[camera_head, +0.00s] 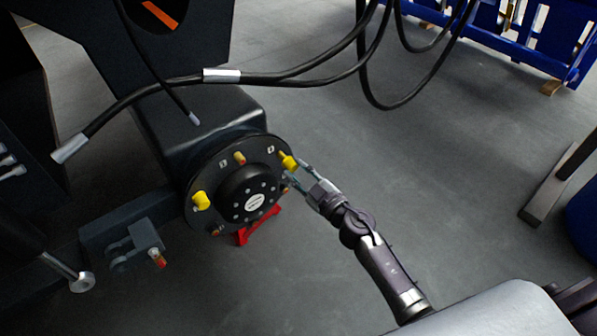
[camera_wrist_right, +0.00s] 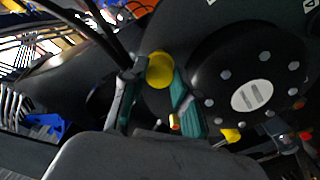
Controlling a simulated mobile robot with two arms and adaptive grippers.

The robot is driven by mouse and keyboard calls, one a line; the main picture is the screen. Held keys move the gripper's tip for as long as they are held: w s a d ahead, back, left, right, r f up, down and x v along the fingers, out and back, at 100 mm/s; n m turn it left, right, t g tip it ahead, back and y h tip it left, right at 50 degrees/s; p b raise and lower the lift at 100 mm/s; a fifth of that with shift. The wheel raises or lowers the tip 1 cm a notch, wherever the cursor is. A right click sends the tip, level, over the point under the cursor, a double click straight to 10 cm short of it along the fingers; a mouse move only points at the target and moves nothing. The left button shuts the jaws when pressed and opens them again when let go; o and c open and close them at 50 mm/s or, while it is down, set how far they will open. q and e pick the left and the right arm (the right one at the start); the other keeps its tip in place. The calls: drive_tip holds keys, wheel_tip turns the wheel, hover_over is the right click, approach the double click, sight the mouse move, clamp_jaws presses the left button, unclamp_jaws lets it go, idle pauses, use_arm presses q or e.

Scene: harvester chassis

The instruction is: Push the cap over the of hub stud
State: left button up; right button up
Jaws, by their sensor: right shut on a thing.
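The round black hub (camera_head: 236,188) has a raised centre with a pale label and studs around its flange. My right gripper (camera_head: 294,172) is at the flange's upper right, shut on a yellow cap (camera_head: 288,161). In the right wrist view the cap (camera_wrist_right: 160,70) sits between the two fingertips, against the dark flange. I cannot tell how far it sits over a stud. A second yellow cap (camera_head: 201,200) is on the flange's left side. A stud with a coloured tip (camera_head: 239,158) stands uncapped at the top. An orange-tipped stud (camera_wrist_right: 174,123) shows near the fingers. My left gripper is not in view.
Black hoses (camera_head: 310,72) hang above the hub. A red stand (camera_head: 258,225) is under it. A bracket (camera_head: 135,245) sticks out at the lower left. A blue rack (camera_head: 520,45) stands at the back right.

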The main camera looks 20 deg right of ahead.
drive_tip(key=shift+w+a, duration=0.1)
drive_tip(key=shift+w, duration=0.1)
drive_tip(key=shift+x, duration=1.45)
drive_tip(key=o, duration=0.9)
drive_tip(key=shift+o, duration=0.2)
drive_tip(key=shift+p+v, duration=0.7)
drive_tip(key=shift+v, duration=1.65)
drive_tip(key=shift+s, duration=0.15)
